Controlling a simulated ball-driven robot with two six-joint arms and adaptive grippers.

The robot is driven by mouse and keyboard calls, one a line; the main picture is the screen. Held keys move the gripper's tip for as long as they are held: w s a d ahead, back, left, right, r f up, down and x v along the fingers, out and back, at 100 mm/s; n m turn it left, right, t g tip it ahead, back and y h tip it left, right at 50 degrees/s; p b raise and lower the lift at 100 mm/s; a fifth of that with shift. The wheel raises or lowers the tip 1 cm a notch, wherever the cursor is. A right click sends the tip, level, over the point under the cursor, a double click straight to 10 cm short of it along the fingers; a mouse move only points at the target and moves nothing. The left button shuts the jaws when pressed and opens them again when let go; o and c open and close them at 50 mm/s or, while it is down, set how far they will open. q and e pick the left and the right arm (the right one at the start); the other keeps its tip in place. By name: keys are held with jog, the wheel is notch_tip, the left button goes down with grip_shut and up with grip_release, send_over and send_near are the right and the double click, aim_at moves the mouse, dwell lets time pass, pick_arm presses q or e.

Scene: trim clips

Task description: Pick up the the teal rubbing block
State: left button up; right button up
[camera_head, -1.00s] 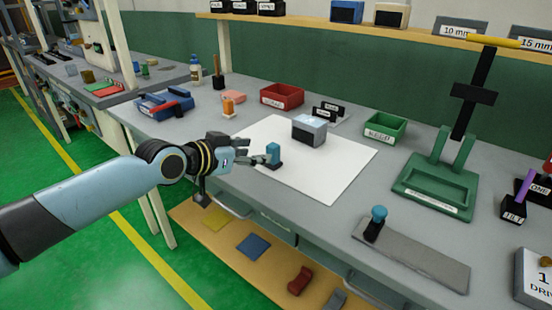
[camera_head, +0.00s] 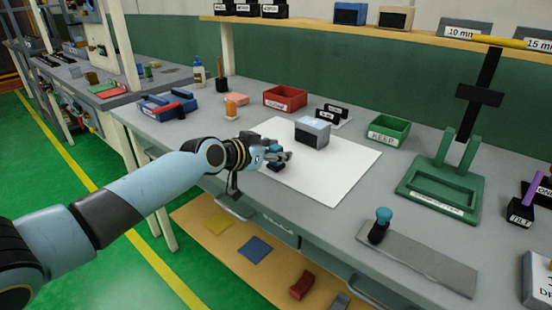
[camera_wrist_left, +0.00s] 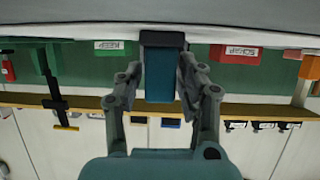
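The teal rubbing block (camera_head: 277,148) stands upright on its black base at the front left of the white sheet (camera_head: 330,175). My left gripper (camera_head: 283,158) is at the block and hides most of it in the head view. In the left wrist view, which is upside down, the teal block (camera_wrist_left: 160,78) lies between the two fingers (camera_wrist_left: 160,68), one close along each side. I cannot tell whether both fingers press on it. The base appears to rest on the sheet. My right gripper is out of view.
A grey and black box (camera_head: 312,132) stands behind the block on the sheet. A red bin (camera_head: 285,98) and a green KEEP bin (camera_head: 388,131) stand further back. A green stand (camera_head: 445,185) and a grey plate (camera_head: 415,258) with a blue-knobbed tool (camera_head: 380,225) are to the right.

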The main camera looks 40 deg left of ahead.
pick_arm(q)
grip_shut()
jog(key=shift+r, duration=0.1)
